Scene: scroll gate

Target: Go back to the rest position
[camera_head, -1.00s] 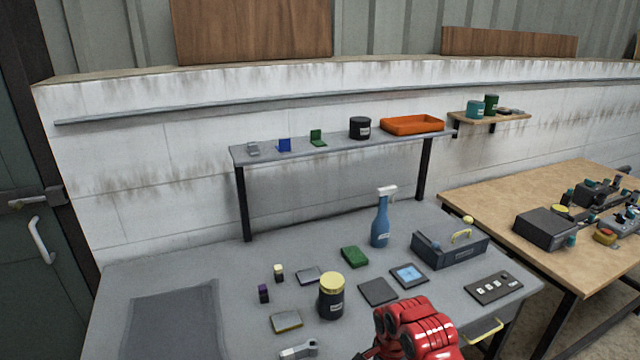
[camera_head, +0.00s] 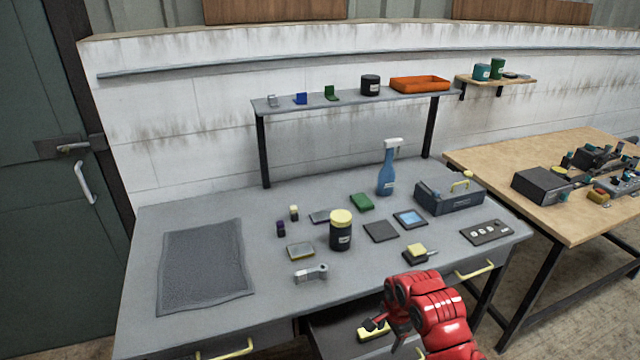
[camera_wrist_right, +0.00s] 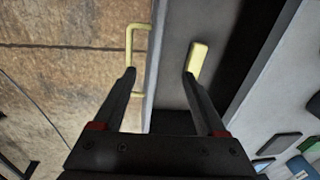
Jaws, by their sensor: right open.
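My right gripper (camera_head: 374,326) is at the end of the red arm, at the front edge of the grey workbench (camera_head: 190,328). In the right wrist view the gripper (camera_wrist_right: 160,76) is open, with nothing between its fingers. It is above an open drawer (camera_head: 330,325) under the bench. A yellow-topped object (camera_wrist_right: 198,58) lies in the drawer close to one fingertip; I cannot tell whether they touch. In the head view the same object (camera_head: 368,334) is partly behind the gripper. My left gripper is not in view.
On the bench are a black jar with yellow lid (camera_head: 341,231), a blue spray bottle (camera_head: 386,170), a toolbox (camera_head: 450,197), a yellow-topped block (camera_head: 416,253) and a grey clamp-like part (camera_head: 311,273). A dark mat (camera_head: 204,268) lies at left. A raised shelf (camera_head: 345,101) stands behind.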

